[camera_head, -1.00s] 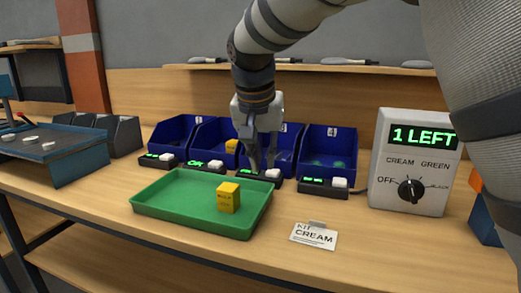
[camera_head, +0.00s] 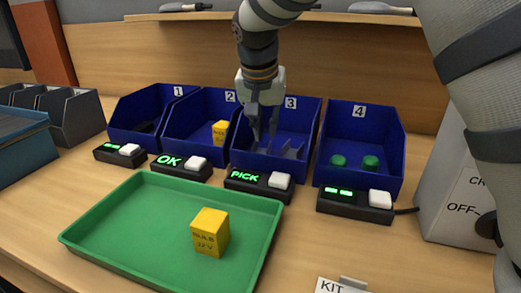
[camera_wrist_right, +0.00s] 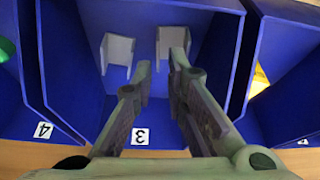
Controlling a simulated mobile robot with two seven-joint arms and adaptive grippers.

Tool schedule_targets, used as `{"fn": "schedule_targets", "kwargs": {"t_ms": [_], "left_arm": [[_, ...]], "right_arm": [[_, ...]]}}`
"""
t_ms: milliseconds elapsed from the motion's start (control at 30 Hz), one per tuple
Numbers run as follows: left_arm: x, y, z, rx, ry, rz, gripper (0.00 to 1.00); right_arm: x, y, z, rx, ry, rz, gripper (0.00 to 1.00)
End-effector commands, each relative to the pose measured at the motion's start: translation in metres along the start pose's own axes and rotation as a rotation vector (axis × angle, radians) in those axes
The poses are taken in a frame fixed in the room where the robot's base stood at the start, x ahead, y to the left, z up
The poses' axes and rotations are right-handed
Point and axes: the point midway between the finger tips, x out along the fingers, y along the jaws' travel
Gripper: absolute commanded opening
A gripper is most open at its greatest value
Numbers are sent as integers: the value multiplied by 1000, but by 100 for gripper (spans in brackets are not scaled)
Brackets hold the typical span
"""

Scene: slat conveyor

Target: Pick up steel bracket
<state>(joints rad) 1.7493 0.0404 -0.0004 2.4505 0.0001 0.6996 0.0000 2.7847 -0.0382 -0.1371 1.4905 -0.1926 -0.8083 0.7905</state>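Two light-grey steel brackets lie in blue bin 3 (camera_head: 249,162). In the right wrist view one bracket (camera_wrist_right: 117,50) is at the left and the other (camera_wrist_right: 172,38) is just beyond the fingertips. In the head view they show as grey shapes (camera_head: 292,151), partly hidden by the bin front. My right gripper (camera_head: 263,136) points down into bin 3. In the right wrist view its fingers (camera_wrist_right: 163,62) are apart with nothing held between them; whether they touch the farther bracket I cannot tell. My left gripper is not in view.
A green tray (camera_head: 105,238) holds a yellow box (camera_head: 210,232). Bin 2 (camera_head: 185,140) holds another yellow box (camera_head: 219,133); bin 4 (camera_head: 390,180) holds green round parts (camera_head: 370,163). Bin 3's display (camera_head: 246,177) reads PICK, bin 2's (camera_head: 172,162) OK. A shelf (camera_head: 330,17) runs above.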

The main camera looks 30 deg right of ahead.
Motion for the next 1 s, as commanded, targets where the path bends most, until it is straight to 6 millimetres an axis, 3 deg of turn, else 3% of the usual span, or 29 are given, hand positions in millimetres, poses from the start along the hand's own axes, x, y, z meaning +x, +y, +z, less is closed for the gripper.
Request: {"fn": "schedule_targets", "kwargs": {"t_ms": [167, 400, 567, 667, 1000], "left_arm": [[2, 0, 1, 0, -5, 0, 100], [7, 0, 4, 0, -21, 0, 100], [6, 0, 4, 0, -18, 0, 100], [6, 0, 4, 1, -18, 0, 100], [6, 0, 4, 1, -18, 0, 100]], "right_arm": [[17, 1, -1, 1, -1, 0, 13], [59, 3, -2, 0, -2, 0, 13], [58, 3, -3, 0, 2, -2, 13], [58, 3, -3, 0, 2, -2, 0], [57, 3, -3, 0, 3, -3, 0]]}}
